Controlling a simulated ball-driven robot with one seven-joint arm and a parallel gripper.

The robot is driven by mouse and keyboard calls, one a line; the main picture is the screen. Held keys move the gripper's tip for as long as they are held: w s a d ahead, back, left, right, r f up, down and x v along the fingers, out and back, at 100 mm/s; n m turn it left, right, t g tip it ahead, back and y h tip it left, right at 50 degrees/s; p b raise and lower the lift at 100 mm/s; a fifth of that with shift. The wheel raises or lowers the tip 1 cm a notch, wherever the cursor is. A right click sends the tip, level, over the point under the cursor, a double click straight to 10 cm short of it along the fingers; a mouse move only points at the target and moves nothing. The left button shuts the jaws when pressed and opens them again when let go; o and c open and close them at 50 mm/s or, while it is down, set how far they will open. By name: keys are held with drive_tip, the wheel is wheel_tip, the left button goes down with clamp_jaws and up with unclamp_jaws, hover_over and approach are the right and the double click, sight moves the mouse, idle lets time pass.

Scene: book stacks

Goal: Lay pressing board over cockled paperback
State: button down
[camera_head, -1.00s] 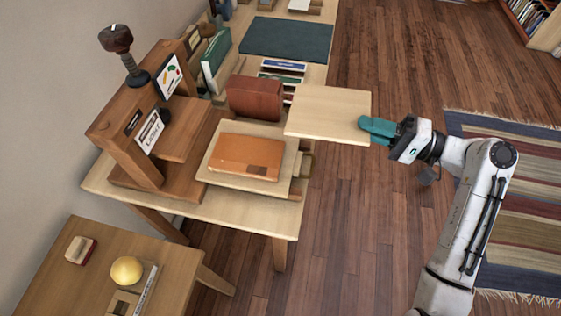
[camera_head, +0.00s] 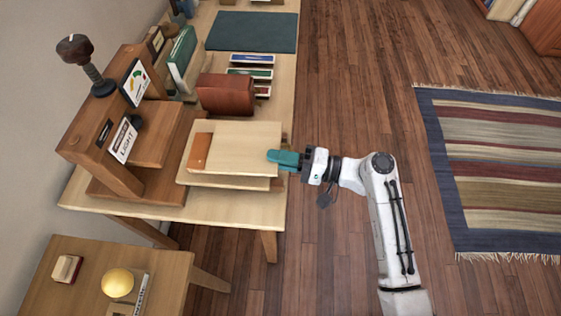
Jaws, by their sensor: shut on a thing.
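The pressing board (camera_head: 240,145) is a pale, flat wooden rectangle. My gripper (camera_head: 284,159) has teal fingers shut on its right edge. The board is over the orange paperback (camera_head: 200,150), covering most of it; only a strip at the left still shows. The paperback lies on a lower pale board (camera_head: 230,182) on the table. Whether the held board touches the book or hovers just above it, I cannot tell.
A wooden press (camera_head: 120,150) with a dark screw knob stands left of the boards. A brown leather block-like object (camera_head: 226,94) sits just behind. A side table (camera_head: 95,280) holds a yellow ball (camera_head: 117,282). Floor (camera_head: 345,120) to the right is clear up to the striped rug (camera_head: 500,165).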

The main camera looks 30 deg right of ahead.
wheel_tip(320, 180, down, 2)
drive_tip(key=shift+d+f, duration=0.15)
drive_tip(key=shift+f, duration=0.1)
drive_tip(key=c, duration=1.4)
unclamp_jaws()
